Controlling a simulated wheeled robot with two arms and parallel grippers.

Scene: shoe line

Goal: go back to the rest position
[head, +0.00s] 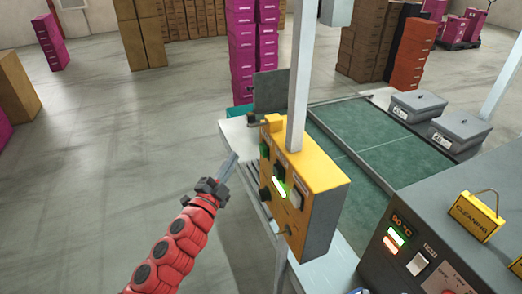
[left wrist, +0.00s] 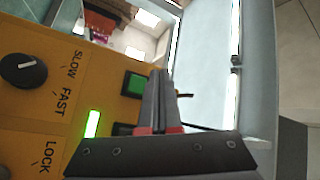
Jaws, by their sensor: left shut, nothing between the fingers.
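My left gripper (head: 227,172) reaches in from the lower left in the head view, beside the yellow control box (head: 310,188). It is shut and empty, its fingertips a little left of the box face. In the left wrist view, the shut fingers (left wrist: 160,85) show in front of the yellow panel (left wrist: 50,105), which has a dark SLOW/FAST knob (left wrist: 22,70), a green button (left wrist: 135,84) and a lit green light (left wrist: 93,123). I cannot tell whether the fingers touch the panel. My right gripper is not in view.
A grey post (head: 299,75) rises by the control box. A green conveyor belt (head: 375,135) lies behind it. A grey machine (head: 445,230) marked 90 °C stands at the lower right, with a yellow CLEANING sign (head: 475,215). Pink boxes (head: 243,55) are stacked behind.

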